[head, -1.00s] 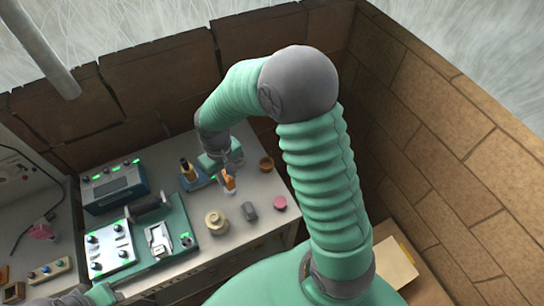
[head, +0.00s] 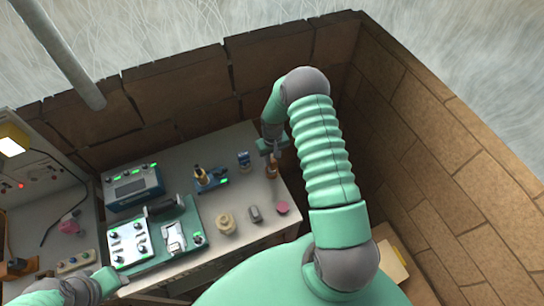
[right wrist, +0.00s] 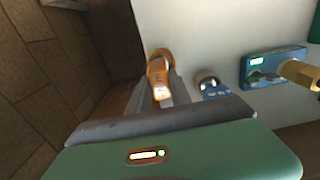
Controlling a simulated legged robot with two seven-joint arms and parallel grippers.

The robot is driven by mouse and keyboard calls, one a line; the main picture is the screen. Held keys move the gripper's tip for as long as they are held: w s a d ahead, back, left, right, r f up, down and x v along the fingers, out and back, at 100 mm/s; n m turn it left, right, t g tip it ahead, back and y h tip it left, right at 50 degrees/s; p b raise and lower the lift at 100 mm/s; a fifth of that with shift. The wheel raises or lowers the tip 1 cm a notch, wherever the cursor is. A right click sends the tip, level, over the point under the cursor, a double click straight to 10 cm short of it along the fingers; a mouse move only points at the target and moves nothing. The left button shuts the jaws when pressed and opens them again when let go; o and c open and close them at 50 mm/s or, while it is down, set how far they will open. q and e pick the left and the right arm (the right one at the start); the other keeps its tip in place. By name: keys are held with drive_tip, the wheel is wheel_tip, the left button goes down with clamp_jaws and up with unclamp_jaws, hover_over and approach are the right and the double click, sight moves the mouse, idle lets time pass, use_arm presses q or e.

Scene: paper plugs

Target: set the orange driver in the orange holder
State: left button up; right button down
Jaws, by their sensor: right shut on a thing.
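The orange driver (head: 273,160) is in my right gripper (head: 272,149), near the table's right back edge. The right wrist view shows the driver (right wrist: 159,84) between the grey fingers (right wrist: 170,100) of the shut gripper. The orange holder (right wrist: 160,54), a round brownish-orange ring, appears right at the driver's far end. In the head view the holder (head: 271,174) is directly below the driver and partly covered. I cannot tell whether the driver's tip is inside it. My left gripper (head: 108,281) is at the lower left by the green mat; its fingers are unclear.
A blue piece (head: 244,158) stands just left of the holder. A blue station (head: 215,181) with a yellow-handled tool is further left. A beige knob (head: 226,224), a grey piece (head: 255,214) and a pink disc (head: 282,208) sit in front. A brick wall (head: 420,130) borders the right.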

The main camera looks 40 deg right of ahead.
drive_tip(key=shift+f, duration=0.15)
use_arm(q)
drive_tip(key=shift+s+a, duration=0.15)
use_arm(e)
drive_tip(key=shift+s+a, duration=0.1)
drive_tip(key=shift+a, duration=0.05)
drive_tip(key=shift+a+b, duration=0.1)
drive_tip(key=shift+b, duration=0.2)
drive_tip(key=c, duration=1.2)
unclamp_jaws()
use_arm(q)
drive_tip(key=shift+a+f, duration=0.1)
drive_tip(key=shift+a, duration=0.1)
use_arm(e)
drive_tip(key=shift+o, duration=0.2)
